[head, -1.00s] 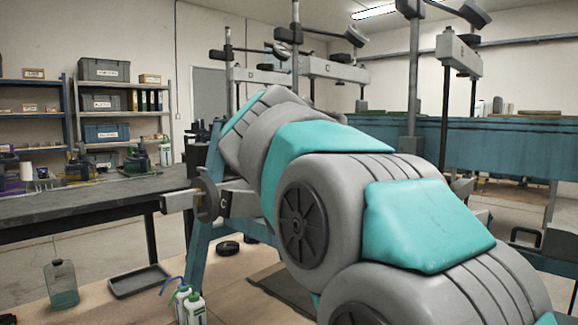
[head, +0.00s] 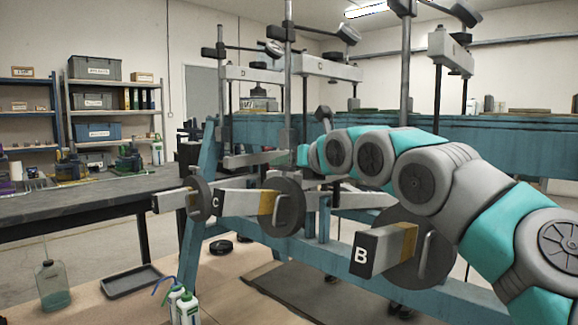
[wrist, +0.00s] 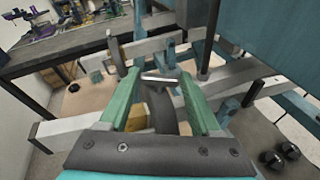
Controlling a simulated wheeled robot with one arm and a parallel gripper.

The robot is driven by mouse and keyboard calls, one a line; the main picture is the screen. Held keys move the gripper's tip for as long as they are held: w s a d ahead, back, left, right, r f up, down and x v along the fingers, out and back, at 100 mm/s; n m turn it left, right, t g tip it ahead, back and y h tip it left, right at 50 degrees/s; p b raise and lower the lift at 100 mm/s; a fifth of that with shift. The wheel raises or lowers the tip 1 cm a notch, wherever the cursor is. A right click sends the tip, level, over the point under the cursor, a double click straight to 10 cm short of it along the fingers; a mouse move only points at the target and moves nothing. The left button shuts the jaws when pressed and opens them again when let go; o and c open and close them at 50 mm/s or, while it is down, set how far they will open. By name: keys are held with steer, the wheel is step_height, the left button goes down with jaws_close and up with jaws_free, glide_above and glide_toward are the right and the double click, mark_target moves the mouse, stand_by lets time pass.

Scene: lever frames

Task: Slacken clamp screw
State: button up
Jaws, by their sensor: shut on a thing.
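In the wrist view, my gripper (wrist: 158,74) has its two green fingers on either side of a thin pale crossbar (wrist: 160,80), with a grey stem below it. I take this bar to be the clamp screw's handle. The fingers are shut on it, one near each end. In the head view my arm reaches from the lower right to the blue frame (head: 260,128), near the upright behind the lever marked C (head: 232,203). The fingertips and the screw are hidden there by the arm.
The lever marked B (head: 378,250), with a round weight, juts out below my arm. A dark workbench (head: 90,208) stands at left.

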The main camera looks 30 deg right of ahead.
steer(key=shift+s+d+r+n+y, duration=0.15)
steer(key=shift+n+y, duration=0.25)
steer(key=shift+y, duration=0.2)
steer(key=shift+f, duration=0.25)
steer(key=o, duration=1.4)
steer(key=shift+r+h, duration=0.2)
steer(key=shift+h, duration=0.2)
